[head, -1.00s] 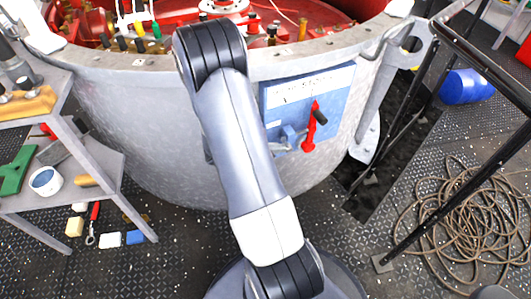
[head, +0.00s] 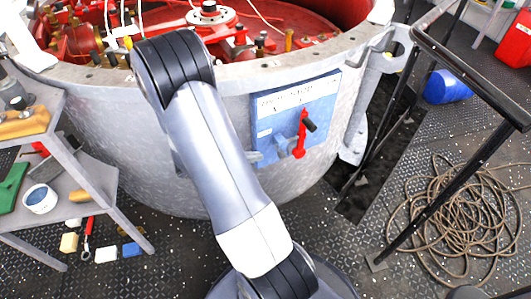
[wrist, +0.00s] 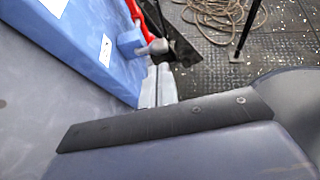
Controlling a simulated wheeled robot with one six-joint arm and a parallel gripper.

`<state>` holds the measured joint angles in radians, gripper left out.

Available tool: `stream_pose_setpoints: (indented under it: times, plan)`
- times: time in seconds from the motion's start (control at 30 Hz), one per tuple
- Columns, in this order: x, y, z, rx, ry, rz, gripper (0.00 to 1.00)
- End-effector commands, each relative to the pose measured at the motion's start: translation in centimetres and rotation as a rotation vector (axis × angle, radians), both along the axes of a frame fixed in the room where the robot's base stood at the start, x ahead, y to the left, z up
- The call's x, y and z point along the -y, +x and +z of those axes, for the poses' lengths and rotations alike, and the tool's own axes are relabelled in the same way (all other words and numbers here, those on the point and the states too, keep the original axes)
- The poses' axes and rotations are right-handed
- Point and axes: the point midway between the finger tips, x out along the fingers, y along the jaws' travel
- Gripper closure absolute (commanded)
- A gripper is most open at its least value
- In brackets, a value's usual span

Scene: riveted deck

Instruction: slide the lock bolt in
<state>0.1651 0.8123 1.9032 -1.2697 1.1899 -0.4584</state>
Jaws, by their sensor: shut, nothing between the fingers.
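The blue panel (head: 330,92) with a white label and a red lever (head: 301,136) with a black grip is on the side of the round grey tank. A blue lug (head: 283,141) shows beside the lever's lower end. In the wrist view, a blue block (wrist: 130,42) with a grey rounded end (wrist: 156,46), seemingly the lock bolt's fitting, is beside the red lever (wrist: 136,10). My gripper (wrist: 157,70) shows as two pale fingers side by side, shut and empty, just below that grey end in the picture. Contact cannot be told. In the head view my arm hides the gripper.
A grey shelf (head: 75,180) with tools and a white cup stands at left. A black railing (head: 455,185) and coiled rope (head: 465,215) are at right. A blue drum (head: 447,87) lies behind. The tank's interior is red. Small blocks lie on the floor by the shelf.

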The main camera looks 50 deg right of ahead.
Motion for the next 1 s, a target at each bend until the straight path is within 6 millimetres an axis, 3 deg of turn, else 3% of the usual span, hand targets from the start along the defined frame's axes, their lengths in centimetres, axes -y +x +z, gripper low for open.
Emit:
stream_pose_setpoints:
  times: [0.2, 0.4, 0.83, 1.0]
  plan:
    - [-3.7, 1.1, 2.1, 0.002, 0.000, 0.004, 1.00]
    - [-5.3, 1.6, 2.8, 0.001, 0.000, 0.002, 1.00]
    - [-5.5, 1.6, 2.9, 0.001, 0.001, 0.000, 1.00]
    - [-4.5, 1.3, 2.2, 0.000, 0.000, -0.002, 1.00]
